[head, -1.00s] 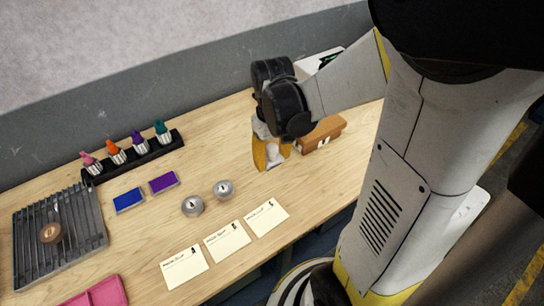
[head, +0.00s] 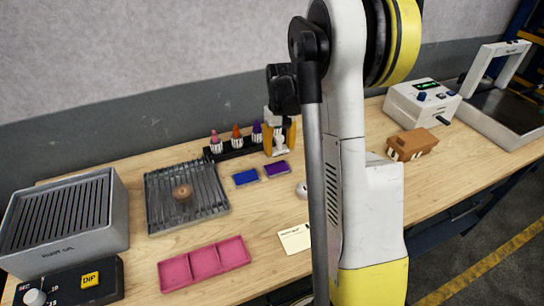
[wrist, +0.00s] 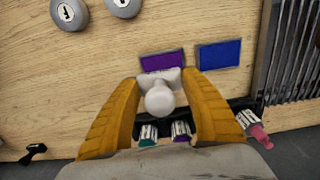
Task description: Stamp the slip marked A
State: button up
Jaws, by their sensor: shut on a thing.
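My gripper (head: 280,135) is shut on a pale stamp with a round white knob (wrist: 160,99). In the wrist view the stamp stands between the two yellow fingers, its base close to the near edge of the purple ink pad (wrist: 162,61). I cannot tell if they touch. The blue ink pad (head: 245,177) lies to the left of the purple one in the head view. One cream slip (head: 294,238) shows at the table's front. My arm hides part of it and the other slips. Its mark is too small to read.
A black rack (head: 222,155) of coloured bottles stands right by my gripper. A metal grate (head: 160,215), a pink tray (head: 205,264) and a grey box (head: 65,225) lie to the left. A brown block (head: 412,144) and a white device (head: 424,100) stand right. Round metal pieces (wrist: 69,13) sit nearby.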

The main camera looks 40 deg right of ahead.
aim_at(277, 167)
jog(key=shift+w+a+f, duration=0.2)
jog(key=shift+w+a, duration=0.1)
jog(key=shift+w, duration=0.05)
jog(key=shift+d+f+b, duration=0.2)
jog(key=shift+f+b, duration=0.5)
jog(key=shift+f, duration=0.2)
jog(key=shift+f+b, duration=1.25)
jog(key=shift+f, duration=0.8)
jog(key=shift+a+f+b, duration=0.1)
jog(key=shift+f+b, duration=0.4)
jog(key=shift+f, duration=0.05)
jog(key=shift+r+p, duration=2.25)
jog(key=shift+r, duration=1.35)
jog(key=shift+s+f, duration=0.1)
